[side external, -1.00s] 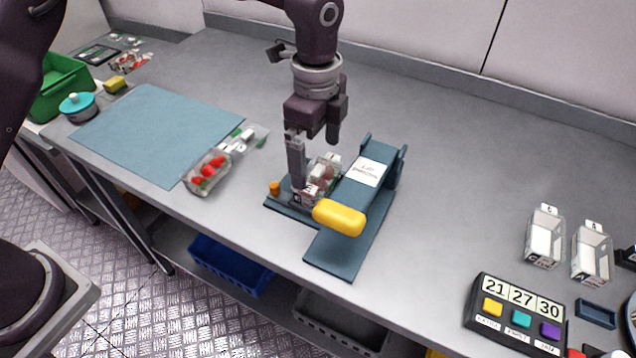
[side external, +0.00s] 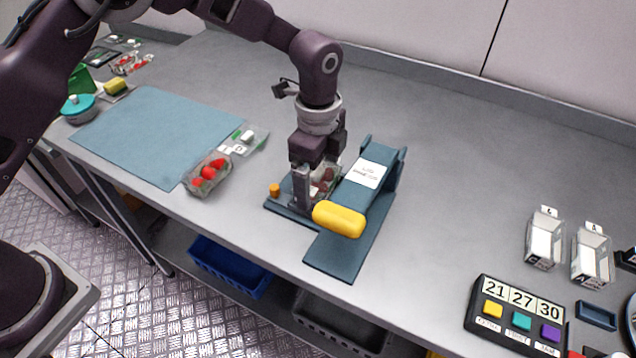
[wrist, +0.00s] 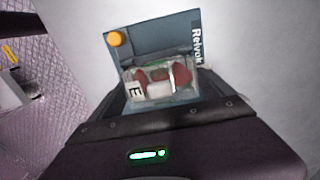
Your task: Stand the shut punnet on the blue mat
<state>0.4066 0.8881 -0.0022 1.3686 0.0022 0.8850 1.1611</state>
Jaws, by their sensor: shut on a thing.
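The shut punnet (side external: 324,180) is a clear box with red berries inside, on the blue lidding stand beside its yellow-handled lever. In the wrist view the punnet (wrist: 160,88) shows red fruit and a white label marked E. My gripper (side external: 318,188) has come down over it and is shut on its sides; the fingers partly hide it. I cannot tell whether it touches the stand's base. The blue mat (side external: 150,135) lies flat at the left of the bench, and its surface is bare.
The stand (side external: 340,262) has a thick yellow handle (side external: 339,219) close in front of my gripper and an orange knob (side external: 274,190). Another punnet of strawberries (side external: 208,175) and a clear lid (side external: 246,138) lie between stand and mat. A teal-lidded pot (side external: 78,107) stands beyond the mat's left edge.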

